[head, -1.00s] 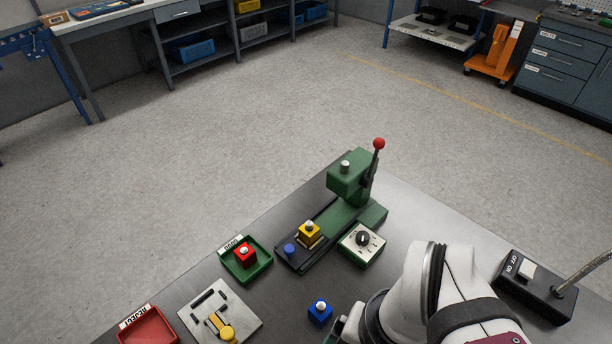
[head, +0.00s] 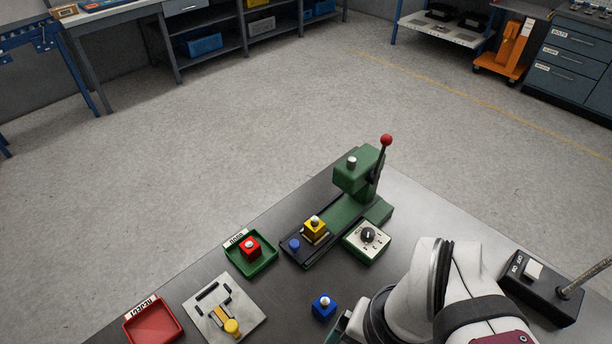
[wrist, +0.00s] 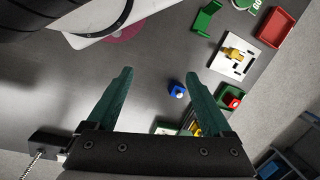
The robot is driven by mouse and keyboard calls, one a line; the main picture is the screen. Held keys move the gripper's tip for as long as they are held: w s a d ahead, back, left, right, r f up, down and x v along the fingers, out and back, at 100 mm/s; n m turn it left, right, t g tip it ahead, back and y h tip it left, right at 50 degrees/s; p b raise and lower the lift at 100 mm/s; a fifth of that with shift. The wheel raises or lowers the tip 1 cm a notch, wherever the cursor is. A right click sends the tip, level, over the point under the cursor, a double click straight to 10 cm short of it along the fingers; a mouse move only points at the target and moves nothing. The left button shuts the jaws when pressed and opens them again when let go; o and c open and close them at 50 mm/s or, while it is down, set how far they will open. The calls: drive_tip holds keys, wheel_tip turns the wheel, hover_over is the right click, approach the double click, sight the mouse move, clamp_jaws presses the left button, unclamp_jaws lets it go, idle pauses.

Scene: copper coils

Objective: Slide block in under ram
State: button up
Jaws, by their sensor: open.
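A yellow block (head: 315,223) with a pale knob on top sits on the dark slide track (head: 297,258) of the green press, in front of the ram head (head: 354,174) and not under it. A blue knob (head: 295,244) stands at the track's near end. The press has a lever with a red ball (head: 386,140). My gripper (wrist: 158,78) is open and empty above the table, its two green fingers apart. In the head view only a piece of it shows at the bottom, beside my arm. In the wrist view the gripper body hides most of the press.
A dial box (head: 367,241) stands beside the press. A blue block (head: 323,307) lies between my gripper and the latch plate (head: 242,298). A green tray (head: 268,262) holds a red block (head: 249,247). A red tray (head: 153,322) is empty. A switch box (head: 540,290) stands at right.

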drive_tip(key=shift+c, duration=0.7)
drive_tip(key=w+r, duration=0.1)
drive_tip(key=w, duration=0.4)
drive_tip(key=w+r, duration=0.1)
drive_tip(key=w, duration=0.1)
drive_tip(key=shift+w+a+r, duration=0.3)
drive_tip(key=shift+w+a, duration=0.1)
drive_tip(key=shift+c, duration=1)
drive_tip(key=n+h, duration=0.1)
drive_tip(key=h, duration=0.1)
hover_over(294, 243)
wheel_tip(294, 243, down, 6)
drive_tip(key=r, duration=0.1)
wheel_tip(294, 243, down, 15)
drive_tip(key=shift+f, duration=0.15)
clamp_jaws()
